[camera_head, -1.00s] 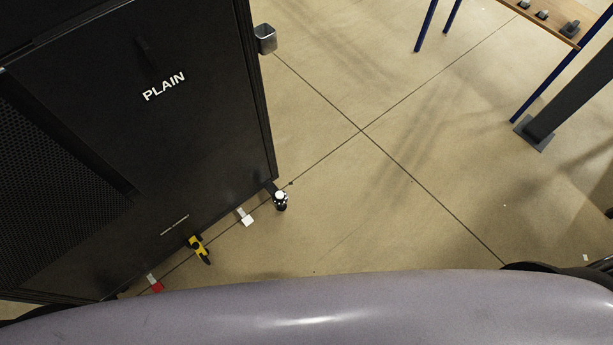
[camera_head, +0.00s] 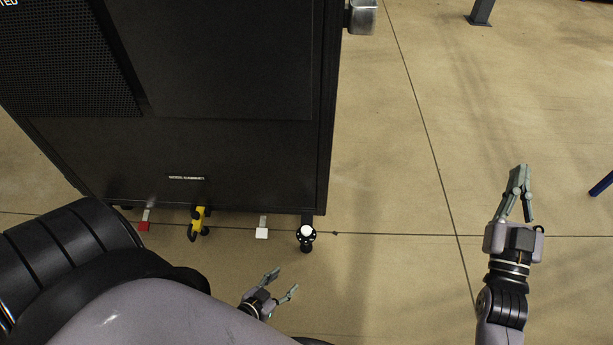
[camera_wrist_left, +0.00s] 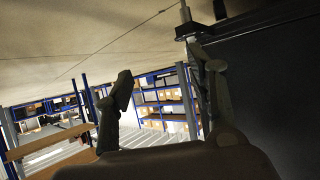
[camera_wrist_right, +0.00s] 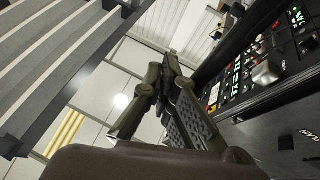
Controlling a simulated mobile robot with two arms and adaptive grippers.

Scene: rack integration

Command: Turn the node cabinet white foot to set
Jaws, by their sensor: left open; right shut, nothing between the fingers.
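The black node cabinet (camera_head: 245,165) stands at the upper left of the head view. Under its front edge are a white tab (camera_head: 262,233), a red tab (camera_head: 144,226) and a black caster-like foot with a white top (camera_head: 306,233) at the right corner. I cannot tell which white part is the named foot. My left gripper (camera_head: 283,279) is open and empty, low in front of the white parts and apart from them. In the left wrist view, a grey post with a dark collar (camera_wrist_left: 188,28) shows beyond the fingers. My right gripper (camera_head: 520,169) is shut and empty, well right of the cabinet.
A yellow piece (camera_head: 198,222) with black ends sits between the tabs. A grey metal box (camera_head: 361,17) juts from the cabinet's right side. Open floor (camera_head: 400,220) lies between the cabinet and my right arm. The right wrist view shows a panel of lit buttons (camera_wrist_right: 240,80).

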